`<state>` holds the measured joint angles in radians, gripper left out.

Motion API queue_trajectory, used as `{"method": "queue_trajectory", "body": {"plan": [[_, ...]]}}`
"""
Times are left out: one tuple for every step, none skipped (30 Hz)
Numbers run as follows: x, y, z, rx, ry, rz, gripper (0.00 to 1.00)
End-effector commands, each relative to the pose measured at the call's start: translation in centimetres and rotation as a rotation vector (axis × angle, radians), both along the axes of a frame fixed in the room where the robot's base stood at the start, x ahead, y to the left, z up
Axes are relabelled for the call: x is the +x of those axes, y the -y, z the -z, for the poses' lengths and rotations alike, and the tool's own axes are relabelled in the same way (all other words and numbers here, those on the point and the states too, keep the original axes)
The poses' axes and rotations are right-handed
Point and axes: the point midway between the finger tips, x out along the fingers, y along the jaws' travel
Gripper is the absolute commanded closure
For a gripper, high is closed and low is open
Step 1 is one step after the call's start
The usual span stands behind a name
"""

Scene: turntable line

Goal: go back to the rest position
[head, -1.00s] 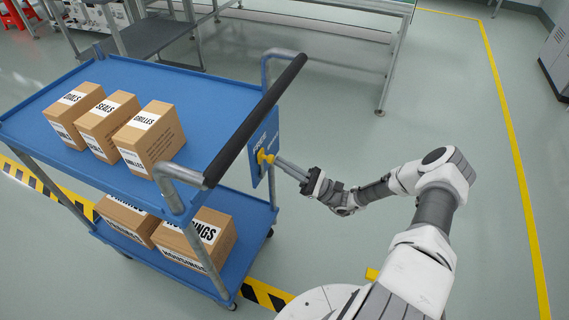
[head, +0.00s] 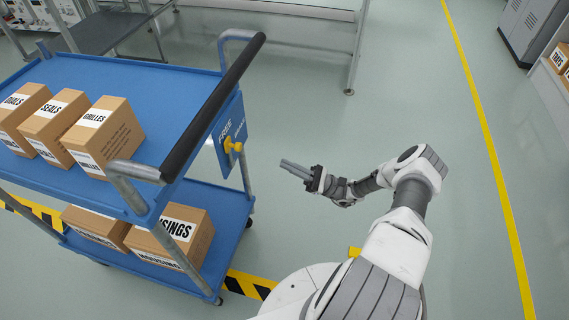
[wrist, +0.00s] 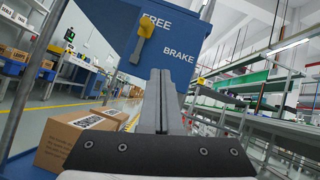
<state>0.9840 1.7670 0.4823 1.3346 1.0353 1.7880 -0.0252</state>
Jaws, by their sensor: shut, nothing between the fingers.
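My gripper (head: 284,164) is shut and empty in the head view. It is held in the air to the right of the blue cart (head: 165,75), apart from it. In the wrist view its two fingers (wrist: 161,100) lie together, pointing at the cart's blue brake panel. The panel (wrist: 186,25) reads FREE and BRAKE. The yellow brake lever (wrist: 142,42) sits on the FREE side in the wrist view. It also shows as a yellow knob (head: 234,146) in the head view, with a clear gap to my fingertips.
Several cartons, such as the GRILLES box (head: 108,135), stand on the cart's two shelves. The cart's black handle (head: 215,105) juts toward me. A grey cabinet (head: 533,28) stands at the far right. The floor between my arm and the yellow line (head: 490,150) is clear.

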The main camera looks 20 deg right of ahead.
Motion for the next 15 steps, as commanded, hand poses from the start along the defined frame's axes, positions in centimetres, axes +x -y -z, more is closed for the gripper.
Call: {"method": "queue_trajectory", "body": {"plan": [[0.0, 0.0, 0.0, 0.0, 0.0, 0.0, 1.0], [0.0, -0.01, -0.01, 0.0, 0.0, 0.0, 1.0], [0.0, -0.01, -0.01, 0.0, 0.0, 0.0, 1.0], [0.01, -0.01, -0.01, 0.0, 0.0, 0.0, 1.0], [0.01, -0.01, -0.01, 0.0, 0.0, 0.0, 1.0], [0.01, -0.02, -0.02, 0.0, 0.0, 0.0, 1.0], [0.01, -0.02, -0.02, 0.0, 0.0, 0.0, 1.0], [0.01, -0.02, -0.02, 0.0, 0.0, 0.0, 1.0], [0.02, -0.02, -0.03, 0.0, 0.0, 0.0, 1.0], [0.02, -0.02, -0.03, 0.001, 0.0, 0.001, 1.0], [0.02, -0.02, -0.03, 0.0, 0.0, 0.0, 1.0], [0.03, -0.04, -0.05, -0.001, 0.0, -0.001, 1.0], [0.04, -0.06, -0.12, -0.003, 0.001, -0.003, 1.0], [0.06, -0.13, -0.24, -0.009, 0.002, -0.008, 1.0], [0.12, -0.26, -0.5, -0.02, 0.003, -0.018, 1.0]]}}
